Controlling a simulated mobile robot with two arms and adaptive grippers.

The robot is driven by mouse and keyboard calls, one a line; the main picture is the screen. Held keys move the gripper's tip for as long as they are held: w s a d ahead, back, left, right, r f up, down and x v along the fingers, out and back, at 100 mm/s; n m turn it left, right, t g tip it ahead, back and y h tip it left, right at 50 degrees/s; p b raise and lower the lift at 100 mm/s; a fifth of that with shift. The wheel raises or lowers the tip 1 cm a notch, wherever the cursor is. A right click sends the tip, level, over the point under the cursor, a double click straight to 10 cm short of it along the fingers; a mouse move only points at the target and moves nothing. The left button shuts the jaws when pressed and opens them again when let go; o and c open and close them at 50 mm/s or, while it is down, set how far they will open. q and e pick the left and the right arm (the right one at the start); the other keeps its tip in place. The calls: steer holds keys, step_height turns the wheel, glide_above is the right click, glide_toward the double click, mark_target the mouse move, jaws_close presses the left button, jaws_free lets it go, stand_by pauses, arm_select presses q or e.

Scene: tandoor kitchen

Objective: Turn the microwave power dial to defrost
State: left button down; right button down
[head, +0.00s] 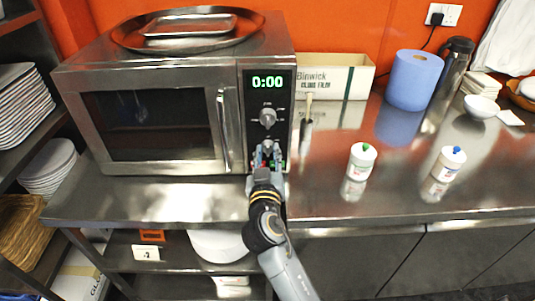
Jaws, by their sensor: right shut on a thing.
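The microwave (150,75) stands on the steel counter, its door closed and its green display (267,82) reading 0:00. Below the display is a round grey dial (267,117) with small markings around it, too small to read. My right gripper (267,150) is in front of the lower control panel, below that dial. It is shut on what appears to be a lower dial, mostly hidden by the fingers. The lower dial's setting cannot be read. Red and green buttons show partly beside the gripper. My left gripper is not in view.
A metal tray (190,38) lies on the microwave. To the right are a film box (345,78), a blue paper roll (412,82), a flask (455,65) and two small white bottles (361,163) with green and blue caps. The counter's front right is clear.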

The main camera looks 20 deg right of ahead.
steer(key=shift+n, duration=0.7)
steer(key=n, duration=0.4)
steer(key=n+p, duration=0.1)
steer(key=n, duration=0.2)
steer(key=n+p, duration=0.1)
steer(key=n, duration=0.2)
steer(key=shift+d+r+n+t, duration=0.1)
steer(key=shift+n+t, duration=0.2)
steer(key=shift+n, duration=0.1)
steer(key=n+p, duration=0.3)
steer(key=n, duration=0.3)
steer(key=shift+n+y, duration=0.3)
steer(key=shift+n, duration=0.1)
steer(key=n+p, duration=0.3)
steer(key=n, duration=0.2)
steer(key=shift+n, duration=0.3)
steer(key=shift+y, duration=0.4)
